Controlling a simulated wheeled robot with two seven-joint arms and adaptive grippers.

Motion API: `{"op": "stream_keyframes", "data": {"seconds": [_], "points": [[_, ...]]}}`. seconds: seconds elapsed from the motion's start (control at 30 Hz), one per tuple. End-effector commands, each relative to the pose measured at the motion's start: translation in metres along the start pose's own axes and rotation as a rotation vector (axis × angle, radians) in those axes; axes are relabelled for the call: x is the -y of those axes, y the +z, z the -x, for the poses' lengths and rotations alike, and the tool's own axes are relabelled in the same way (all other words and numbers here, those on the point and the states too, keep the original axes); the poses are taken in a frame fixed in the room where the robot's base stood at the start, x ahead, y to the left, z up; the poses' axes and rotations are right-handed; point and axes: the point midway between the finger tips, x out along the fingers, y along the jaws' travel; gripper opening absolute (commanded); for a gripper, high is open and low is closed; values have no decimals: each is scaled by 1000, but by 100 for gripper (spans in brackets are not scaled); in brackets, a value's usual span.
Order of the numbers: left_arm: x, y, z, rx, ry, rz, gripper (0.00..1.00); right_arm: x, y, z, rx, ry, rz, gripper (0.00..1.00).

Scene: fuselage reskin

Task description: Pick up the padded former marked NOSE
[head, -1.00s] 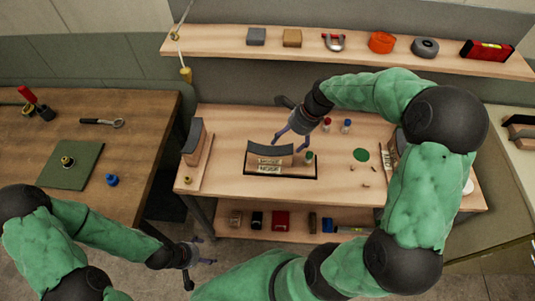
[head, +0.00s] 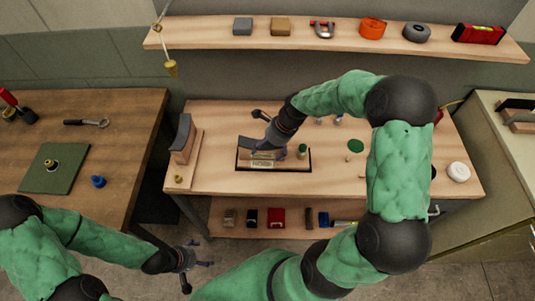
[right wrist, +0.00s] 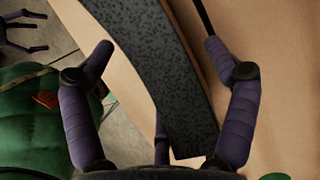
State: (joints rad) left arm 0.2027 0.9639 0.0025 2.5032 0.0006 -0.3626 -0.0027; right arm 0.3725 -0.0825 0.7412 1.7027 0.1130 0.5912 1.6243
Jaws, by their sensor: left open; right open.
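The padded former marked NOSE (head: 262,164) stands in a dark-edged rectangle on the middle bench, its label facing me. Its dark, curved top is partly hidden by my right gripper in the head view. My right gripper (head: 279,150) is over the former and open. In the right wrist view, the former's speckled dark pad (right wrist: 165,70) runs between the spread purple fingers of that gripper (right wrist: 158,48), with no clear grip on it. My left gripper (head: 200,252) is open and empty, low in front of the bench.
Another dark-topped former (head: 182,138) stands on a board at the bench's left end. A small green-capped bottle (head: 302,151) stands close to the right gripper. A shelf (head: 190,32) with several items runs behind. A lower shelf (head: 355,208) holds more small things.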

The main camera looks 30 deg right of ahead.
Motion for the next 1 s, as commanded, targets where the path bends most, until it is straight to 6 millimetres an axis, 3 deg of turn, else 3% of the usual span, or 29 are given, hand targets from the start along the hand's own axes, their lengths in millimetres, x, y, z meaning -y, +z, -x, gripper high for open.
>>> {"op": "stream_keyframes", "data": {"seconds": [0.13, 0.43, 0.77, 1.0], "points": [[0, 0, 1, 0, 0, 0, 86, 0, 0, 1, 0, -1, 0, 84], [0, 0, 1, 0, 0, 0, 86, 0, 0, 1, 0, 0, 0, 0], [-1, 0, 3, 0, 0, 0, 86, 1, 2, 6, 1, -2, 0, 0], [-6, 1, 17, 0, 0, 0, 86, 1, 12, 29, 1, -2, 0, 0]]}}
